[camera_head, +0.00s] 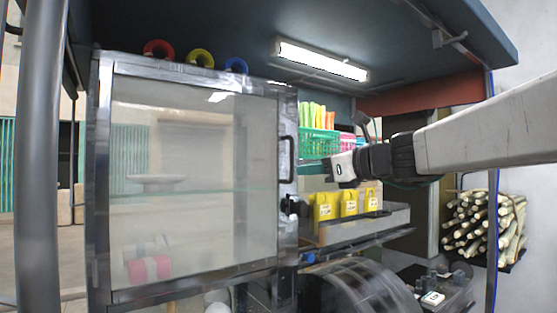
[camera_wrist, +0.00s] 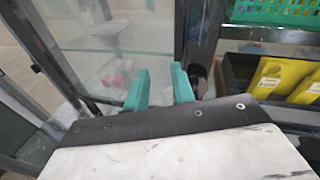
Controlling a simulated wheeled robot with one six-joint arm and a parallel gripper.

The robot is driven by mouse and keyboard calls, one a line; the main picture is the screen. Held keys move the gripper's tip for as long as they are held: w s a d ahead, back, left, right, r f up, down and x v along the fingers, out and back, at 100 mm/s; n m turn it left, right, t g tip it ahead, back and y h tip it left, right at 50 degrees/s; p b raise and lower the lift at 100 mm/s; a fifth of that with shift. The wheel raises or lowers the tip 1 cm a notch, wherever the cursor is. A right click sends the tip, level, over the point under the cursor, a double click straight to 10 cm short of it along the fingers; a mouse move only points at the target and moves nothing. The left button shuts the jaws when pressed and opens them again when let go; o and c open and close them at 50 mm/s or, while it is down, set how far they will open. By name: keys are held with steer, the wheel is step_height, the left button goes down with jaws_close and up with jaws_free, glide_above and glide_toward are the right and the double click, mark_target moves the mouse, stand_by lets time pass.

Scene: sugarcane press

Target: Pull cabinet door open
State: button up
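The cabinet door (camera_head: 195,180) is a large glass panel in a metal frame, and looks shut in the head view. A dark vertical handle (camera_head: 287,158) is on its right frame. A black fitting (camera_head: 293,206) is lower on that edge. My gripper (camera_head: 343,168) is right of the handle in the head view, its fingers hidden there. In the wrist view my gripper's teal fingers (camera_wrist: 160,82) are apart with nothing between them. The glass (camera_wrist: 100,45) and a metal post (camera_wrist: 198,35) lie beyond them. A dark part shows behind the right finger; I cannot tell which fitting it is.
Yellow packages (camera_head: 349,203) stand in a metal tray right of the cabinet, below a green basket (camera_head: 318,143). Red, yellow and blue rings (camera_head: 200,58) sit on top of the cabinet. Sugarcane stalks (camera_head: 484,225) are stacked at the far right. A round drum (camera_head: 360,290) is below.

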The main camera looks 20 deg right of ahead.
mark_target(293, 157)
steer(key=w+r+m, duration=0.1)
steer(key=w, duration=0.1)
steer(key=w+a+t, duration=0.1)
steer(key=w, duration=0.2)
steer(key=w+a+r+m, duration=0.1)
steer(key=w, duration=0.2)
steer(key=shift+w+r+m, duration=0.15)
steer(key=shift+r+m, duration=0.15)
jaws_close()
